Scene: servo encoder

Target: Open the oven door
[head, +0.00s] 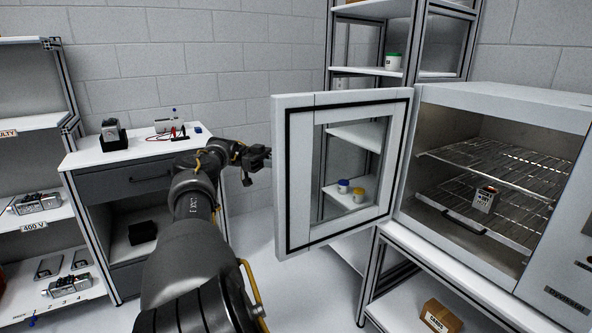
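The oven (555,110) stands at the right on a white-topped frame, and its chamber is exposed. Its white door (293,180) is swung wide open to the left, with a black-edged window. Inside are wire racks (475,165), and a small metal box (485,200) with a label sits on the lower one. My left gripper (258,165) is just left of the door's free edge; its dark fingers look spread apart with nothing between them. I cannot tell whether it touches the door. My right gripper is not in view.
A white-topped cabinet (90,157) at the left holds a dark-based device (112,133) and test leads. Shelving (445,74) with jars stands behind the door. A cardboard box (440,315) lies on the shelf below the oven. Floor shows between cabinet and door.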

